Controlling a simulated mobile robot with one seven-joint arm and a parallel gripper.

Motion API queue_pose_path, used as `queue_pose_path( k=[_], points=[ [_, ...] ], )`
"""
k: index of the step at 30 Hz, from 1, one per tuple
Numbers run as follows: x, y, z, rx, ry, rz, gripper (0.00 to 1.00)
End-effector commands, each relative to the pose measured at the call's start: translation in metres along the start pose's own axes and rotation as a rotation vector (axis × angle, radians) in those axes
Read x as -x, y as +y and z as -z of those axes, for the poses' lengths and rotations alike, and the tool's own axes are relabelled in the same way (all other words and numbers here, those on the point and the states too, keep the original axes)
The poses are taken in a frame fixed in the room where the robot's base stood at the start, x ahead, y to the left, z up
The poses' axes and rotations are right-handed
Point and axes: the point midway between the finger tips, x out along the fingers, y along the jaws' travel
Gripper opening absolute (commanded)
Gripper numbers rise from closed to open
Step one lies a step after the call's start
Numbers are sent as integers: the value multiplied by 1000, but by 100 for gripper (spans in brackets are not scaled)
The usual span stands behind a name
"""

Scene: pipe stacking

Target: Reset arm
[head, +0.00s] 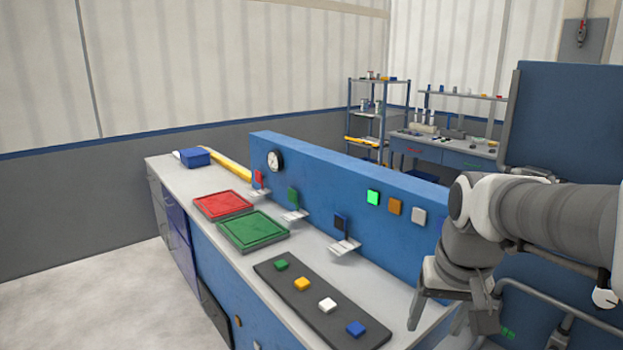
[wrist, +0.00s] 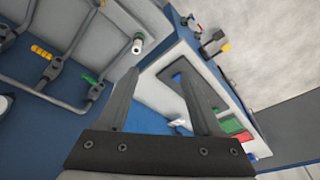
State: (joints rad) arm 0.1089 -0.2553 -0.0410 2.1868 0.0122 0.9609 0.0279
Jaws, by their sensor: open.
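My gripper (head: 447,312) hangs at the right of the head view, at the near right end of the workbench, with its fingers pointing down. In the wrist view my gripper (wrist: 165,95) shows two dark fingers spread apart with nothing between them. It is open and empty. The bench and a grey pipe frame lie beyond the fingers in the wrist view.
The workbench (head: 313,257) holds a red tray (head: 222,205), a green tray (head: 252,231) and a dark strip (head: 300,304) with several coloured blocks. A blue upright panel (head: 330,180) runs along its back. A grey pipe frame (head: 548,290) stands near my gripper.

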Motion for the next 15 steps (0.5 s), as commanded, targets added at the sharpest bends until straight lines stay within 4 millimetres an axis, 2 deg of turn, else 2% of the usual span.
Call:
queue_pose_path(
  k=[3,9,15],
  points=[
    [18,-11,-28,52,68,12,67],
    [32,-23,-69,124,167,28,67],
    [35,-28,-94,169,228,36,67]
  ],
)
